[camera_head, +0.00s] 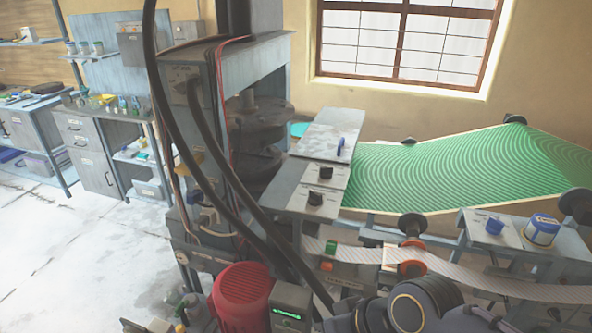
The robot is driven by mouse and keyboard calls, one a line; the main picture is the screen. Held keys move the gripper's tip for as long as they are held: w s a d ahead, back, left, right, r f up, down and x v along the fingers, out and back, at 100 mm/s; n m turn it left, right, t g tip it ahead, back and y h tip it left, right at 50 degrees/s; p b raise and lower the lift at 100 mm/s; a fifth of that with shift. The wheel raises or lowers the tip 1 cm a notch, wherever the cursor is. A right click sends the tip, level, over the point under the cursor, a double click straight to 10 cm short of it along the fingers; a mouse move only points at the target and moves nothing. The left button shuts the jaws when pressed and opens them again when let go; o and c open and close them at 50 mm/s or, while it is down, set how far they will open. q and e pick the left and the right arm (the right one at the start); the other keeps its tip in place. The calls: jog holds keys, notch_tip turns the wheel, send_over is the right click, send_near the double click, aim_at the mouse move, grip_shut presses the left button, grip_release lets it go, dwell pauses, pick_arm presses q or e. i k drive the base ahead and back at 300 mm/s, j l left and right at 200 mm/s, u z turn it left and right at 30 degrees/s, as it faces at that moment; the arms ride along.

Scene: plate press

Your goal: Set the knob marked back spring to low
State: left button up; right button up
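A grey panel beside the press carries two black knobs, one farther back (325,172) and one nearer (315,198). Each sits on its own pale plate with small markings. The markings are too small to read, so I cannot tell which knob is the back spring one or where either points. A blue handle (340,147) stands on the sloped grey plate (328,128) behind them. Dark, rounded arm links of mine show at the bottom right, well in front of the knobs. Neither gripper's fingers are visible.
The tall press (262,140) stands left of the panel, with thick black cables (185,150) hanging in front. A green patterned sheet (450,168) stretches to the right. A red ribbed motor (241,295) stands low in front. A blue-labelled jar (541,230) is at right.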

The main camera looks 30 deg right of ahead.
aim_at(326, 173)
jog(key=z, duration=0.35)
jog(key=k+l+z, duration=0.1)
jog(key=z, duration=0.25)
jog(key=l+z, duration=0.15)
jog(key=z, duration=0.25)
